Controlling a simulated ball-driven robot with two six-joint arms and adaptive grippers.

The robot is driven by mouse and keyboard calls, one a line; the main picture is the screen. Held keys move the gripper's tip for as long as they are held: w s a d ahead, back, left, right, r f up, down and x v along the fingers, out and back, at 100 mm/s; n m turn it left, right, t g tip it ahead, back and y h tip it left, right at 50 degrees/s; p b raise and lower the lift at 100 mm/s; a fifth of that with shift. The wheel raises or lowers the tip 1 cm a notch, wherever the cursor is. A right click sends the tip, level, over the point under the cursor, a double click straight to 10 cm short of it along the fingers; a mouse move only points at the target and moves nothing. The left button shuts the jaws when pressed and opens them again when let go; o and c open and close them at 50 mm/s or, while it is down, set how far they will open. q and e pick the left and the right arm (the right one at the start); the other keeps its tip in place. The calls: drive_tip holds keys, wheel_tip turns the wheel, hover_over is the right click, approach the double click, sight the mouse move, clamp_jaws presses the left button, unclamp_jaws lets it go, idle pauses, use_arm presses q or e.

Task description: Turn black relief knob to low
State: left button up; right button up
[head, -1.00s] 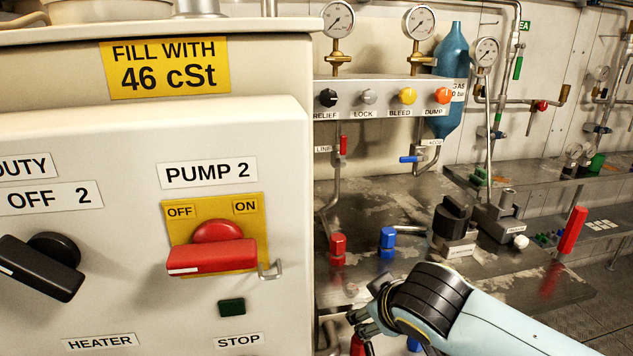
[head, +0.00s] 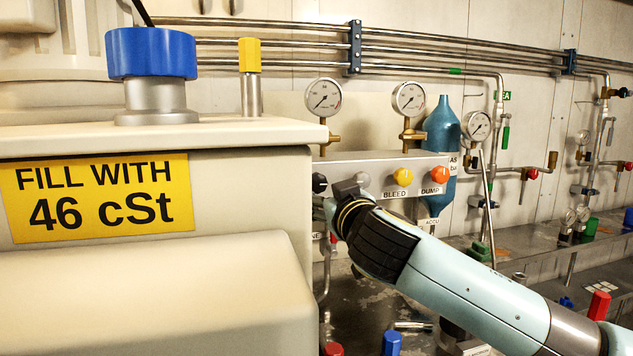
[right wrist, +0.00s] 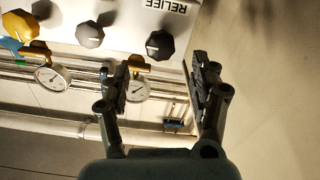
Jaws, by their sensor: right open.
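The black relief knob (head: 319,183) shows at the left end of the grey valve panel in the head view, partly hidden by the machine housing's edge. In the right wrist view, which sees the panel upside down, the black knob (right wrist: 160,45) sits beside its RELIEF label (right wrist: 167,5). My right gripper (right wrist: 160,80) is open and empty. Its two fingers point toward the panel, with the knob between their lines, just ahead of the tips and apparently untouched. In the head view my right wrist hides the gripper's fingers mostly and the RELIEF and LOCK labels. My left gripper is out of view.
The grey lock knob (head: 362,179), yellow bleed knob (head: 403,177) and orange dump knob (head: 440,174) sit right of the relief knob. Gauges (head: 323,97) stand above the panel. The cream housing (head: 240,270) stands close on the left.

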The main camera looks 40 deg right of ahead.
sight(318, 185)
drive_tip(key=p+x, duration=0.1)
drive_tip(key=x, duration=0.6)
drive_tip(key=shift+f, duration=0.1)
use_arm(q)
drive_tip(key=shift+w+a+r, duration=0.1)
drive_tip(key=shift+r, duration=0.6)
use_arm(e)
drive_tip(key=shift+w+d+f, duration=0.1)
drive_tip(key=shift+w+d, duration=0.25)
drive_tip(key=shift+w, duration=0.3)
drive_tip(key=shift+c, duration=0.5)
drive_tip(key=c, duration=1.1)
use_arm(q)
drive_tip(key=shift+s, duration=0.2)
use_arm(e)
drive_tip(key=shift+n, duration=0.3)
